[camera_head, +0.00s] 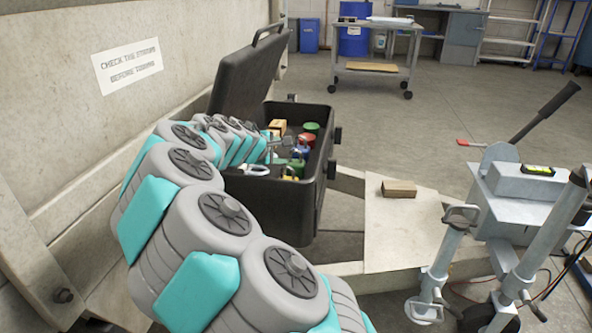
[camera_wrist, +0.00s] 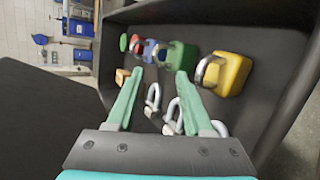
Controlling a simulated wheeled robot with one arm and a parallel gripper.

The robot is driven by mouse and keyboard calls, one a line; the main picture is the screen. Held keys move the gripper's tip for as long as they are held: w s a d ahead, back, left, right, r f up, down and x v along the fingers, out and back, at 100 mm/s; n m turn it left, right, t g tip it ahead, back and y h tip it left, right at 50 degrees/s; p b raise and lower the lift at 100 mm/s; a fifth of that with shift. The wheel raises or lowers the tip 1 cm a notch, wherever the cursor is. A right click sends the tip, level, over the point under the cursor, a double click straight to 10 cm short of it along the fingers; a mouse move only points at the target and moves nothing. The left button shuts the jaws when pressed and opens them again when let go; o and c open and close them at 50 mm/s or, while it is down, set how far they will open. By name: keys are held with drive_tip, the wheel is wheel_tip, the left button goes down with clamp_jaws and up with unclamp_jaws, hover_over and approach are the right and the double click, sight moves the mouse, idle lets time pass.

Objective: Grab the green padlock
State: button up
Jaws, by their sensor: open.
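The green padlock (camera_wrist: 181,56) lies in the open black box (camera_wrist: 262,118), just beyond the tip of my gripper's right finger in the wrist view. Its body shows as a green block, and its shackle is partly visible at its left. In the head view the green padlock (camera_head: 297,165) is among other items in the box and partly hidden. My gripper (camera_wrist: 159,72) is open with nothing between its fingers. It reaches down into the box, and the right fingertip overlaps the green padlock's lower edge in the picture; I cannot tell if they touch.
A yellow padlock (camera_wrist: 232,73) lies right of the green one. Blue (camera_wrist: 151,50) and red (camera_wrist: 135,43) items sit to its left. Loose metal shackles (camera_wrist: 153,99) lie below. The box's raised lid (camera_head: 245,75) and the trailer wall (camera_head: 60,110) stand close to my arm.

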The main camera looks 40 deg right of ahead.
sight(295, 151)
drive_tip(key=x, duration=0.6)
drive_tip(key=shift+d+r, duration=0.2)
drive_tip(key=shift+d, duration=0.2)
drive_tip(key=shift+w+d+f, duration=0.2)
drive_tip(key=shift+d+f, duration=0.05)
drive_tip(key=shift+d, duration=0.1)
drive_tip(key=shift+c, duration=0.4)
clamp_jaws()
idle(0.4)
